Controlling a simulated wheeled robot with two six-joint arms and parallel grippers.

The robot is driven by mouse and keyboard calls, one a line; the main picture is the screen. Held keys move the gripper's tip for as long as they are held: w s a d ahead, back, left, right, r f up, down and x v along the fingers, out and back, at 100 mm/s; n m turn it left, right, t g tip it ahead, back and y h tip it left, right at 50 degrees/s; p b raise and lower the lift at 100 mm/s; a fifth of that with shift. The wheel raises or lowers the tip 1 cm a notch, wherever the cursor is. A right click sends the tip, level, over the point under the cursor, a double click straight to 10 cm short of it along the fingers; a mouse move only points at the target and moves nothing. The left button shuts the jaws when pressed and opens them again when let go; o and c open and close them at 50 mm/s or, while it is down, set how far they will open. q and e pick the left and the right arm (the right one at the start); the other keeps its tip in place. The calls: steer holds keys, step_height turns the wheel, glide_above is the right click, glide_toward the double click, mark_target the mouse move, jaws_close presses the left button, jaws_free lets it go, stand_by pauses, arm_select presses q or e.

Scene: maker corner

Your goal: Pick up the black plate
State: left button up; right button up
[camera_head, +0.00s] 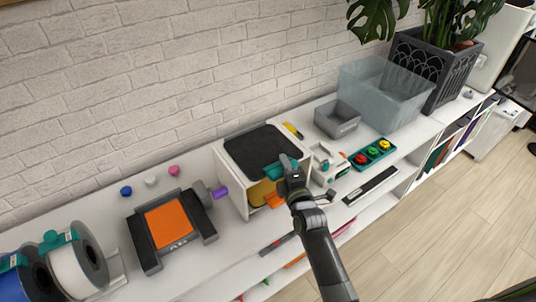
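The black plate (258,148) is a flat, dark, rounded square. It lies on top of a white box-shaped machine (237,190) on the shelf, in the middle of the head view. My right gripper (287,165) is at the plate's near right edge, with its arm coming up from the bottom. It overlaps a teal part (273,171) there. I cannot tell whether it touches the plate or whether its fingers are open or shut. My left gripper is not in view.
An orange-topped dark device (168,222) and filament spools (80,268) stand to the left. A grey bin (336,119), a clear tub (376,97) and a teal tray with coloured knobs (372,153) are to the right. A brick wall is close behind.

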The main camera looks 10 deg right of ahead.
steer(key=shift+c, duration=1.2)
steer(key=shift+w, duration=0.1)
jaws_close()
steer(key=shift+r, duration=0.2)
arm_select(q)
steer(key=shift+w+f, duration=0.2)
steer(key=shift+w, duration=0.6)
arm_select(e)
step_height(320, 180, up, 10)
steer(key=shift+f, duration=0.15)
arm_select(q)
steer(key=shift+b, duration=0.3)
